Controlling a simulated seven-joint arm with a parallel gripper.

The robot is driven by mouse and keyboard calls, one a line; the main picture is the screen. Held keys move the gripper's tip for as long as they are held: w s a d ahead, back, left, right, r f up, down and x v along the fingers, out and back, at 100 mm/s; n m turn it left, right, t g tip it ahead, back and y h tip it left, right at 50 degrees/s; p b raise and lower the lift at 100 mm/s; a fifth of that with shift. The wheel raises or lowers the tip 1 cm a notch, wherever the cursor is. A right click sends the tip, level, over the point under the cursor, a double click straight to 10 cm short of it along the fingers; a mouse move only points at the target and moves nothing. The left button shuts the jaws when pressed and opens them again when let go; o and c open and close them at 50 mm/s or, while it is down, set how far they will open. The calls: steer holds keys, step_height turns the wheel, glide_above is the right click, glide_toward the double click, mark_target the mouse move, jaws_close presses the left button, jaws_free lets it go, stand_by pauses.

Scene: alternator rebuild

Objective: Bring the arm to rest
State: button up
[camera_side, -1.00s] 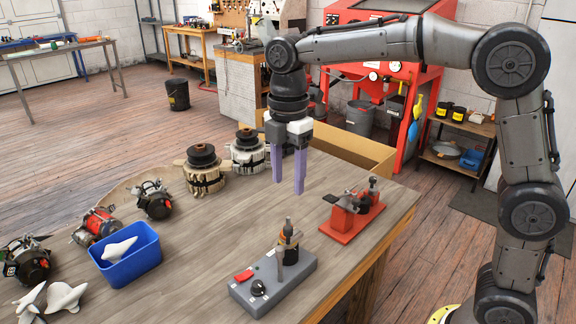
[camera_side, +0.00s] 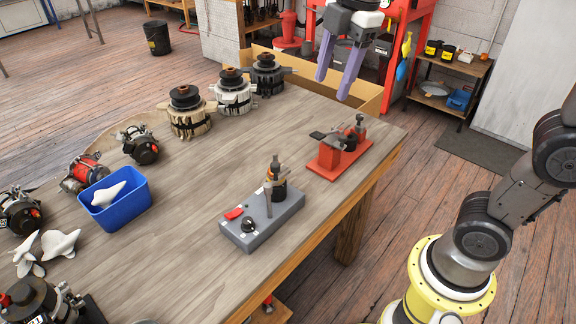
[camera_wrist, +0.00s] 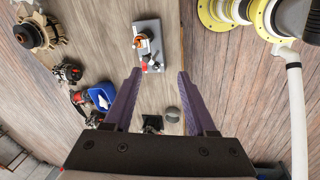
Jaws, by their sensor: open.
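My gripper (camera_side: 332,86) is open and empty, high at the top of the side view with its two purple fingers pointing down. It appears raised above the far right part of the bench, clear of everything on it. My arm's middle links are out of frame in the side view; the lower links and yellow base show at right.
The wooden bench (camera_side: 180,240) holds a grey test box (camera_side: 262,222), a red fixture (camera_side: 340,155), a blue bin (camera_side: 115,208) with a white piece, and several alternators along its left and far edges. The bench middle is clear.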

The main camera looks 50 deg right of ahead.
steer(key=s+d+f+m+t, duration=0.3)
steer(key=s+f+m, duration=0.7)
steer(key=s+m, duration=0.4)
steer(key=shift+d+f+m, duration=0.25)
steer(key=shift+f+m, duration=0.1)
steer(key=shift+m, duration=0.45)
